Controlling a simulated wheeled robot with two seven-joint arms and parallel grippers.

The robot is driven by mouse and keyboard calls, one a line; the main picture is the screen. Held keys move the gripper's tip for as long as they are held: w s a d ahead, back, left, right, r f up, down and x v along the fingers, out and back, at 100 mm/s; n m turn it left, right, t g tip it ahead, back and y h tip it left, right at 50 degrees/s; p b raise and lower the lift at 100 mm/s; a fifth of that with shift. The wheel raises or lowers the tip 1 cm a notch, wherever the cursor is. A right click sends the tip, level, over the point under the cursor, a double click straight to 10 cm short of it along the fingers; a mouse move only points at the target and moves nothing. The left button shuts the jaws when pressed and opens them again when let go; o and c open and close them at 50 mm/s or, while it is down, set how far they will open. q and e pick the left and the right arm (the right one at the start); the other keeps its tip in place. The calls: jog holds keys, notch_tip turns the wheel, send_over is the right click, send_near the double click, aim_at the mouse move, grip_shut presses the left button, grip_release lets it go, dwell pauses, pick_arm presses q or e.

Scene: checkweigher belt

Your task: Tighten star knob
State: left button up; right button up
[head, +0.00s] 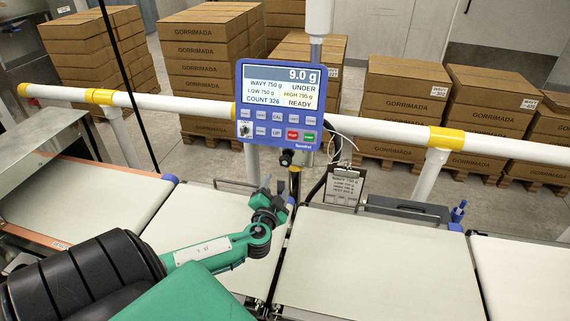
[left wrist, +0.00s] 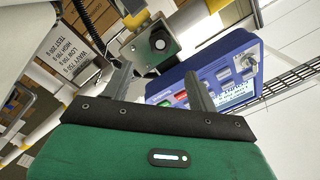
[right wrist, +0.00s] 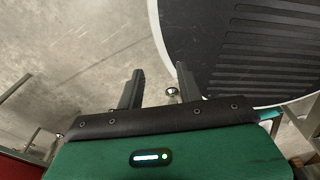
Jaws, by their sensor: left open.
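A dark rounded knob (head: 286,158) sits on the post just below the blue display unit (head: 250,130). In the left wrist view a black round knob (left wrist: 159,43) with a pale centre shows on a grey-green block (left wrist: 138,50). I take it for the star knob, but its lobes are too small to make out. My left gripper (head: 267,190) is below the display and a little left of the post. In the left wrist view its fingers (left wrist: 160,88) are apart, with the knob beyond them, untouched. My right gripper (right wrist: 158,82) is open and empty over the floor, outside the head view.
The display reads 9.0 g and UNDER. A white rail (head: 385,128) crosses behind the belts. A clipboard (head: 344,188) hangs right of the post. White belts (head: 375,265) lie in front. Stacked cartons (head: 405,100) stand behind. A dark ribbed round surface (right wrist: 245,45) is near my right gripper.

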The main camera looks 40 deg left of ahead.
aim_at(285, 163)
pick_arm(q)
jog(key=p+x, duration=0.3)
jog(key=x, duration=0.7)
jog(key=shift+w+a, duration=0.2)
jog(key=shift+w, duration=0.05)
jog(key=shift+w+a+f, duration=0.1)
jog(key=shift+w+a, duration=0.2)
jog(key=shift+w, duration=0.25)
jog(key=c, duration=1)
